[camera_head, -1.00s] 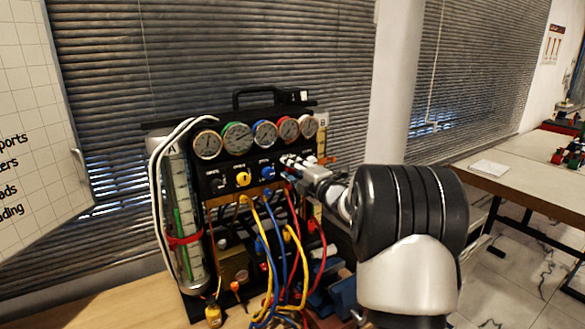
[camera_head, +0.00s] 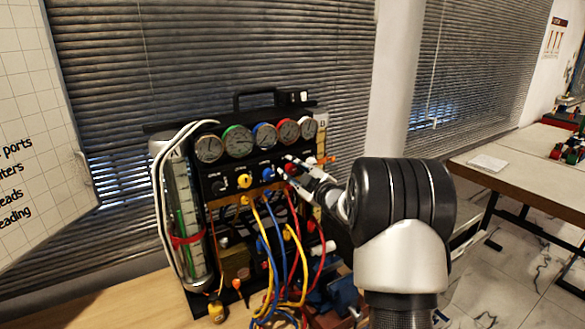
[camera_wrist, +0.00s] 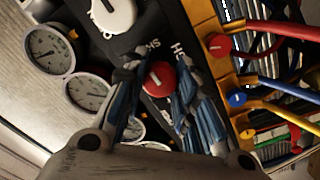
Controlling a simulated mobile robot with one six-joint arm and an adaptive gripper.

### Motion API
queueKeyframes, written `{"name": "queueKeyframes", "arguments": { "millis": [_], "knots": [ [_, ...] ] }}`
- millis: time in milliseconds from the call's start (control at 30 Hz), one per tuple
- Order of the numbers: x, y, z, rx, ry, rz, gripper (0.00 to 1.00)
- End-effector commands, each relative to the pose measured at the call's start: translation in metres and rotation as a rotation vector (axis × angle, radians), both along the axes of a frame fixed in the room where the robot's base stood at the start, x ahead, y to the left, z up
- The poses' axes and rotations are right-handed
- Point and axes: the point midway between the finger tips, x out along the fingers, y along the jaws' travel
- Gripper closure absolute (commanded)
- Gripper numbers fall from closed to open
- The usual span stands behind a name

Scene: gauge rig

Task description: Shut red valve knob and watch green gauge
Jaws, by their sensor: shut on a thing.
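The red valve knob (camera_wrist: 158,78) is on the black panel between my two fingers in the wrist view. In the head view a bit of the red knob (camera_head: 292,169) shows at my fingertips, the rest hidden. My gripper (camera_head: 294,164) reaches in from the right. In the wrist view my gripper (camera_wrist: 159,62) has one finger on each side of the knob and is shut on it. The green-rimmed gauge (camera_head: 237,140) is second from the left in the gauge row, with a pale dial; its needle is too small to read.
A yellow knob (camera_head: 244,180) and a blue knob (camera_head: 268,173) sit left of my gripper. Yellow, blue and red hoses (camera_head: 272,240) loop below the panel. A clear cylinder (camera_head: 184,220) with a red band stands at the rig's left.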

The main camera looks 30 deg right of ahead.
Motion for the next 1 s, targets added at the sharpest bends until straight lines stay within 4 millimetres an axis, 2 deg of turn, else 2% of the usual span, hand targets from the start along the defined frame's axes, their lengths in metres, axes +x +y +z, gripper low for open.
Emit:
{"name": "queueKeyframes", "arguments": {
  "millis": [667,700,1000],
  "knots": [
    [0.0001,0.0002,0.0001,0.057,0.001,0.0,0.97],
    [0.0001,0.0002,0.0001,0.057,0.001,0.0,0.71],
    [0.0001,0.0,0.0001,0.056,0.002,0.0,0.52]
  ]
}}
